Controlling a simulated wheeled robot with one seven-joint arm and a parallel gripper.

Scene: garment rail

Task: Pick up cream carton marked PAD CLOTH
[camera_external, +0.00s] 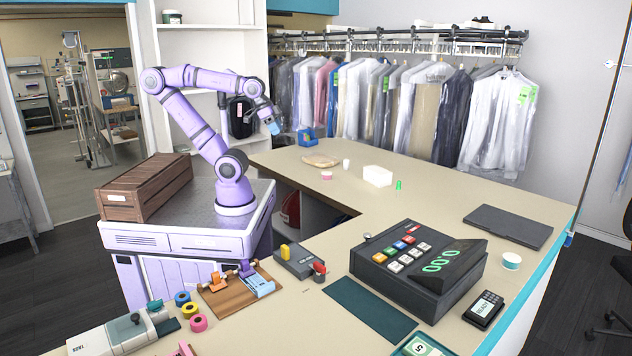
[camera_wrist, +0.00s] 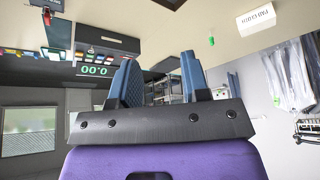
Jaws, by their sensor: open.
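The cream carton marked PAD CLOTH (camera_external: 377,176) is a small pale box on the counter. It also shows in the wrist view (camera_wrist: 257,19) at the upper right, with its printed label readable. My gripper (camera_external: 272,127) is raised in the external view, up and to the left of the carton and well apart from it. In the wrist view my gripper (camera_wrist: 158,82) shows two blue fingers standing apart with nothing between them.
A green item (camera_external: 398,185) stands beside the carton. A pink roll (camera_external: 326,175), a small white cup (camera_external: 346,163) and a tan object (camera_external: 321,160) lie to its left. A blue dispenser (camera_external: 308,137) stands farther back.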

